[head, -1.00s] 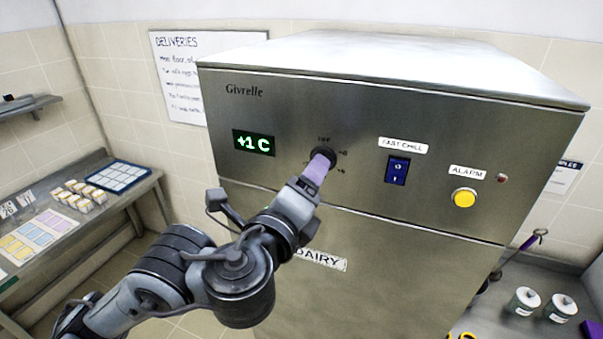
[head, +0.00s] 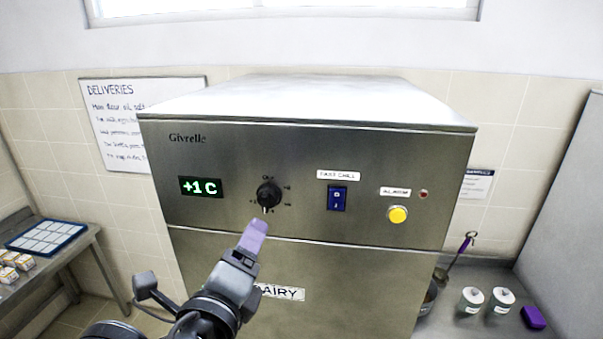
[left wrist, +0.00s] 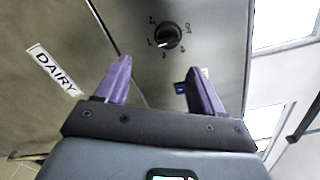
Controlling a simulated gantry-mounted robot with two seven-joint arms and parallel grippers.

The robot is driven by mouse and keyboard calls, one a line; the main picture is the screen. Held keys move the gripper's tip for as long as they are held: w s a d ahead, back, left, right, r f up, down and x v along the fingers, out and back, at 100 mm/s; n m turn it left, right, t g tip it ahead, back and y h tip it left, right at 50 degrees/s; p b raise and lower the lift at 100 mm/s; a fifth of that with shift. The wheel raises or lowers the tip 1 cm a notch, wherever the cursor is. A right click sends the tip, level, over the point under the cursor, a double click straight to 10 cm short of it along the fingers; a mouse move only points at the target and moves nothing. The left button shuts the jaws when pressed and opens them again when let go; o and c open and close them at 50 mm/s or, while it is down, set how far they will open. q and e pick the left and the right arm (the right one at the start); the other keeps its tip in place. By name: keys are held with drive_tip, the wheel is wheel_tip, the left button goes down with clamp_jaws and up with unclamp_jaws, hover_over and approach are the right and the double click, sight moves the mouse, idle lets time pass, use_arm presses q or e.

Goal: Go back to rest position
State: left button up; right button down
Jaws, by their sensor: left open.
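My left gripper (head: 254,236) is in front of the steel fridge (head: 400,165), just below its black dial knob (head: 268,194) in the head view. In the left wrist view its two purple fingers (left wrist: 160,85) are apart, with nothing between them. The knob (left wrist: 168,36) shows beyond the fingertips there, clear of both. The display (head: 201,187) reads +1 C. My right gripper is in neither view.
The fridge front also has a blue fast chill switch (head: 337,198) and a yellow alarm button (head: 397,215). A bench with a blue-edged tray (head: 45,237) stands at left. A counter with two jars (head: 471,300) and a purple block (head: 533,317) is at right.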

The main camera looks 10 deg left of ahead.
use_arm(q)
drive_tip(key=s+d+f+n+g+h+p, duration=0.15)
drive_tip(key=s+f+g, duration=0.3)
drive_tip(key=f, duration=1.05)
drive_tip(key=s+d+f+n+g+y, duration=0.1)
drive_tip(key=s+f+n+g, duration=0.3)
drive_tip(key=f, duration=1)
drive_tip(key=s+a+f+n+g, duration=0.2)
drive_tip(key=s+a+f+n, duration=0.3)
drive_tip(key=s+n, duration=0.3)
drive_tip(key=s+a+f+n+g+p, duration=0.1)
drive_tip(key=s+a+f+n+g, duration=0.2)
drive_tip(key=s+a+f+n, duration=0.3)
drive_tip(key=s+n+y, duration=0.1)
drive_tip(key=s+n, duration=0.2)
drive_tip(key=shift+s+a+f+g, duration=0.15)
drive_tip(key=shift+a+f+g, duration=0.05)
drive_tip(key=shift+f+g, duration=0.15)
